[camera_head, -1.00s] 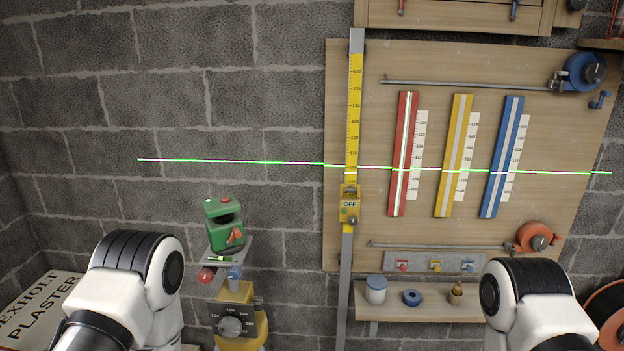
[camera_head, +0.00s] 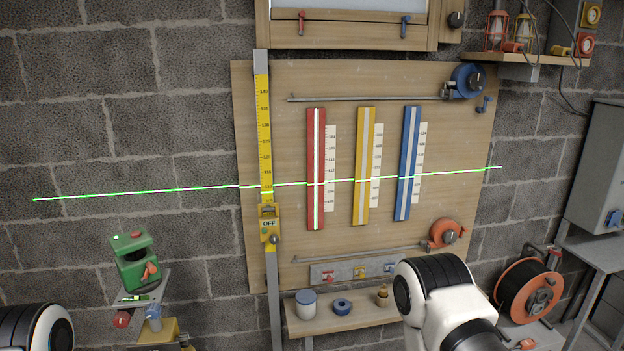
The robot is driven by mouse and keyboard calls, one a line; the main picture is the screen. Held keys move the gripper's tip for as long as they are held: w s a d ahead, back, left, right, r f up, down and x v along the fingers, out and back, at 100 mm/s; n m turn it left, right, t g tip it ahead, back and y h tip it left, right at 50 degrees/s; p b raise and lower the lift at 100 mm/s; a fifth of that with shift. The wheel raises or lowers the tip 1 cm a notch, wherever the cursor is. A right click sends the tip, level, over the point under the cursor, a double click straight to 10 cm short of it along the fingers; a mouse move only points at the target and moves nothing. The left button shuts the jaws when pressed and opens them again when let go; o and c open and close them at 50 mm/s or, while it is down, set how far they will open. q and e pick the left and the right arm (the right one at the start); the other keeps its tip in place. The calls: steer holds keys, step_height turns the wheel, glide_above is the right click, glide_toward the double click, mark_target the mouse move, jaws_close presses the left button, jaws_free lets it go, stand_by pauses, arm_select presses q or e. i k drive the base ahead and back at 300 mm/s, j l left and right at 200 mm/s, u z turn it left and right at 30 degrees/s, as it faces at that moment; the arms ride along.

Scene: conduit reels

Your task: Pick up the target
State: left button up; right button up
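No thing in view is labelled as the target, so I cannot tell which one it is. A yellow box marked OFF (camera_head: 269,223) is on a tall yellow-scaled staff (camera_head: 264,130), just below a green laser line (camera_head: 130,193). A green laser level (camera_head: 134,262) sits on a small platform at the lower left. Red (camera_head: 316,170), yellow (camera_head: 363,166) and blue (camera_head: 408,164) strips with scales are on the wooden board (camera_head: 463,140). Only upper links of my arms show at the bottom; both grippers are out of view.
A low shelf (camera_head: 345,322) holds a white jar (camera_head: 306,304), a blue ring (camera_head: 342,306) and a small brass-coloured item (camera_head: 382,296). An orange cable reel (camera_head: 527,291) and a grey cabinet (camera_head: 598,170) stand at the right. Lanterns (camera_head: 521,30) stand on an upper shelf.

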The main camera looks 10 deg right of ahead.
mark_target(359, 271)
steer(key=z, duration=0.7)
